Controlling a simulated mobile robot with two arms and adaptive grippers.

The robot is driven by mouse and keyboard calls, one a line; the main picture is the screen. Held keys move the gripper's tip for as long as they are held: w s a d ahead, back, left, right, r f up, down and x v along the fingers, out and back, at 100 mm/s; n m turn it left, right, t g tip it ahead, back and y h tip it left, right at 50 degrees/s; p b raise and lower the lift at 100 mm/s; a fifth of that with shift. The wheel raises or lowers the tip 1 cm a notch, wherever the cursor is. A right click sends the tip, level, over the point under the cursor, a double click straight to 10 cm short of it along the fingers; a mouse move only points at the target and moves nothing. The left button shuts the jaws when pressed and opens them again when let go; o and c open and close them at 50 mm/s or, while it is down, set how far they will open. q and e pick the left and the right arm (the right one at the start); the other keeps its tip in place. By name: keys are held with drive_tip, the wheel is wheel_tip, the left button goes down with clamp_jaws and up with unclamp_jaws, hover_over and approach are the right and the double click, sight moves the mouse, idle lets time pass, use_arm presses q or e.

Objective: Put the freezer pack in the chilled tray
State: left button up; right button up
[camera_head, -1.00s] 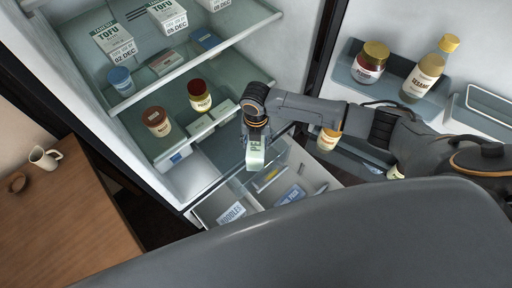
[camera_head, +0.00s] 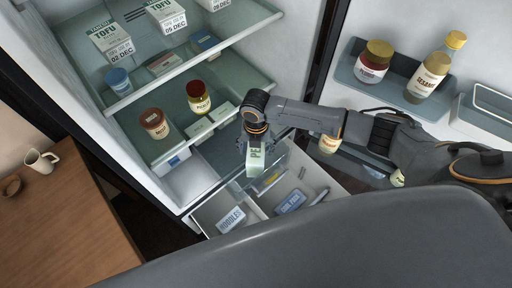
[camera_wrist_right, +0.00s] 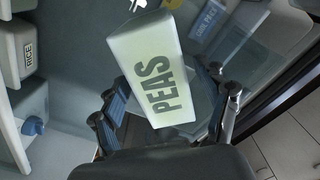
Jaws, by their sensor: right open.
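The freezer pack (camera_head: 290,202), a blue pack with a pale label, lies in the open lower drawer (camera_head: 318,180); it also shows at the top right of the wrist view (camera_wrist_right: 208,20). My right gripper (camera_head: 256,148) is open above the drawer, its fingers spread either side of a pale green box marked PEAS (camera_head: 254,163). In the wrist view the PEAS box (camera_wrist_right: 155,75) stands tilted between the fingers (camera_wrist_right: 165,105); contact is unclear. I cannot tell which part is the chilled tray. My left gripper is not in view.
A NOODLES pack (camera_head: 231,219) lies in the drawer's left section. Glass shelves above hold tofu boxes (camera_head: 112,42) and jars (camera_head: 200,97). The door rack at right holds a jar (camera_head: 374,62) and a bottle (camera_head: 428,76). A table with a mug (camera_head: 41,161) is at left.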

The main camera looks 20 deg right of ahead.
wheel_tip(320, 180, up, 12)
drive_tip(key=p, duration=0.9)
drive_tip(key=shift+r, duration=0.2)
